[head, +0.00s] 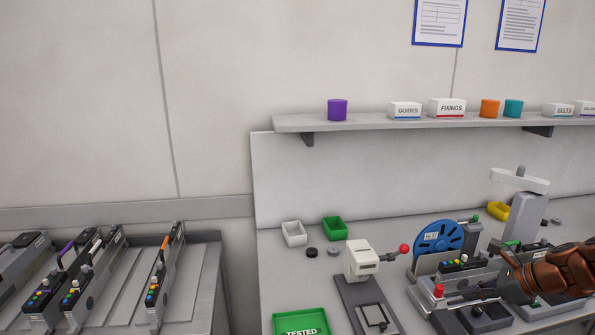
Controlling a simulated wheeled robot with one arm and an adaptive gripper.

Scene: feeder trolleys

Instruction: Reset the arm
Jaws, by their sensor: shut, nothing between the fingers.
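My copper-coloured arm comes in from the right edge, and my gripper (513,281), dark, is at its end. It is over the right part of the bench, in front of a grey test fixture (425,300) with a red knob. The gripper is shut and empty. The fingertips are small and dark against the fixture, so I cannot tell whether they touch it. A blue reel (438,238) stands just behind and left of the gripper. A feeder with coloured buttons (461,263) lies in the fixture, partly hidden by my gripper and arm.
A white press with a red-balled lever (361,260) and a green TESTED tray (300,323) stand left of the fixture. White (293,233) and green (335,228) bins sit behind. A trolley (205,285) holds several feeders at left. A shelf (380,123) hangs above.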

